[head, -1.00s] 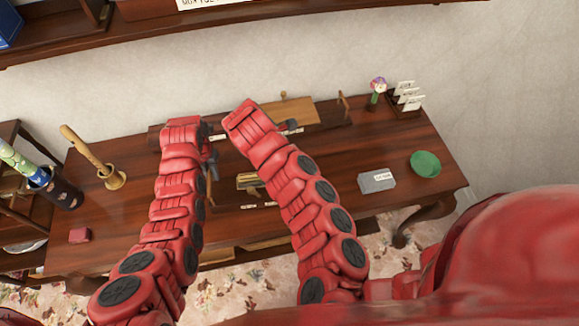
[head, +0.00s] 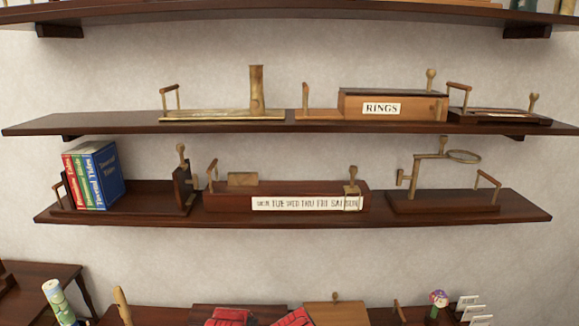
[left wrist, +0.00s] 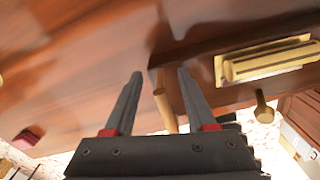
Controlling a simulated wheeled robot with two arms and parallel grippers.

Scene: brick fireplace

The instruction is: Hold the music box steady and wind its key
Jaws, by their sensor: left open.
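My left gripper (left wrist: 160,74) is open in the left wrist view, with its two grey fingers apart over dark wood. A tan bar (left wrist: 164,106) shows between and behind the fingers; I cannot tell whether it touches them. To the right is a ribbed brass piece (left wrist: 268,62) set on dark wood, with a brass knob (left wrist: 263,108) below it. I cannot tell for sure whether these are the music box and its key.
The upper shelf (head: 60,124) carries a box labelled RINGS (head: 390,107) and brass-fitted boards. The lower shelf (head: 530,207) holds books (head: 95,178) and a weekday-labelled box (head: 230,200). A dark red block (left wrist: 28,137) lies left in the wrist view.

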